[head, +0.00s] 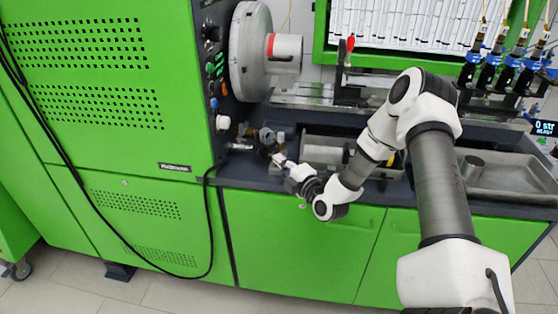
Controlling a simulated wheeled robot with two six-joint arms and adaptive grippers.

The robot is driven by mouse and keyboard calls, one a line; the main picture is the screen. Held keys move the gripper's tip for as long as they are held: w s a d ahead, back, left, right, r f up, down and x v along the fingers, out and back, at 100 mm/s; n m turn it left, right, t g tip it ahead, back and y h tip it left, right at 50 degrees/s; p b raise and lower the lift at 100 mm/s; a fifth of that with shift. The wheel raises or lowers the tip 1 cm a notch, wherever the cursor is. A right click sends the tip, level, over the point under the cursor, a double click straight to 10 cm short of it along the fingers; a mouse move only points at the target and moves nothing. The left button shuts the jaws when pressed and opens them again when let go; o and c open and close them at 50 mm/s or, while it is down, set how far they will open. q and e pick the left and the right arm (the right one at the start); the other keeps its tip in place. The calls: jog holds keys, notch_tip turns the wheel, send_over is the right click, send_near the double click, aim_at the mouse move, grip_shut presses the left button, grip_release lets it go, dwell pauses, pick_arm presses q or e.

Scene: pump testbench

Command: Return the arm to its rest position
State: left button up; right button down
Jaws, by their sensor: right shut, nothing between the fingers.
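My right arm reaches in from the lower right of the head view, bent at the elbow. Its gripper (279,158) is over the front of the dark bench top (238,178), close to the corner of the green control cabinet. The gripper looks shut, and I see nothing held in it. Small dark fittings lie around its fingertips, and I cannot tell whether it touches them. My left gripper does not show.
The green cabinet (100,90) with knobs and buttons stands at the left. A grey round drive flange (250,50) sits beside it. A metal tray (510,175) and several blue injectors (490,65) are at the right. A black cable (60,150) hangs down the cabinet front.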

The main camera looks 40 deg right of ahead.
jog(key=s+a+f+g+y, duration=0.2)
jog(key=s+a+f+g, duration=0.35)
jog(key=a+f, duration=0.5)
jog(key=s+a+f+g+y, duration=0.2)
jog(key=s+a+f+g, duration=0.2)
jog(key=s+a+f, duration=0.5)
jog(key=s+a+f+m+g+h, duration=0.1)
jog(key=s+m+g, duration=0.3)
jog(key=s+m, duration=0.4)
jog(key=s+a+f+m+g+h, duration=0.1)
jog(key=s+f+m+g, duration=0.3)
jog(key=s+m, duration=0.5)
jog(key=shift+s+a+f, duration=0.15)
jog(key=shift+s+f, duration=0.15)
jog(key=shift+s, duration=0.75)
jog(key=shift+g, duration=0.25)
